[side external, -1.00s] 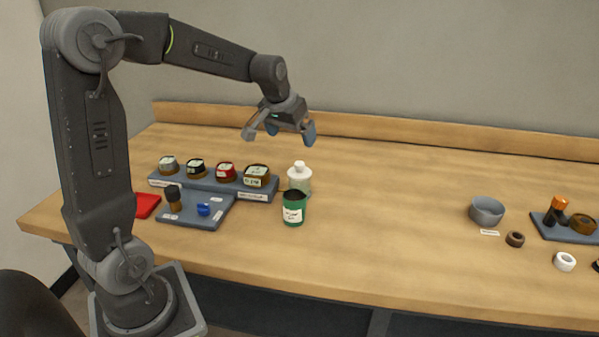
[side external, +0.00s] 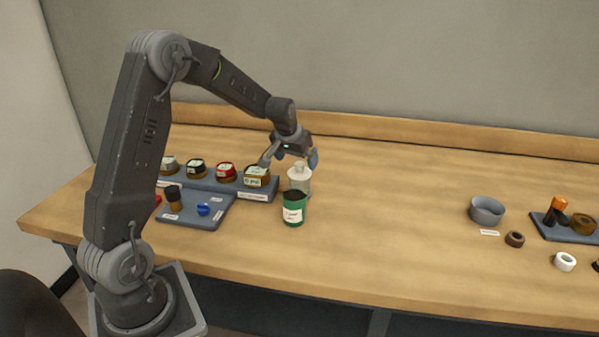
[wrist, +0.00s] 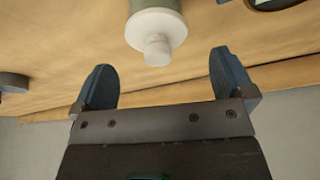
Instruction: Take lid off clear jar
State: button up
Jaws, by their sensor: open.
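A pale, translucent-looking jar (side external: 303,186) with a white lid (side external: 300,171) and a narrow knob stands on the table behind a green cup. In the wrist view, the white lid (wrist: 157,27) and its knob lie ahead of the gap between the fingertips, roughly centred. My gripper (side external: 289,161) is just above the jar in the side view, tilted, with its fingers spread and nothing between them. Both blue-grey fingers show in the wrist view, wide apart and not touching the lid. I cannot tell the exact gap to the knob.
The green cup (side external: 293,211) with a dark top stands close in front. A raised rack (side external: 226,184) of several labelled jars is to the left, with a lower tray (side external: 197,219) before it. A grey bowl (side external: 487,210) is at right. The middle table is clear.

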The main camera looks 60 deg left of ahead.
aim_at(298, 164)
jog(key=x, duration=0.4)
jog(key=shift+d+f, duration=0.1)
jog(key=shift+d, duration=0.05)
jog(key=shift+c, duration=0.3)
jog(key=c, duration=0.9)
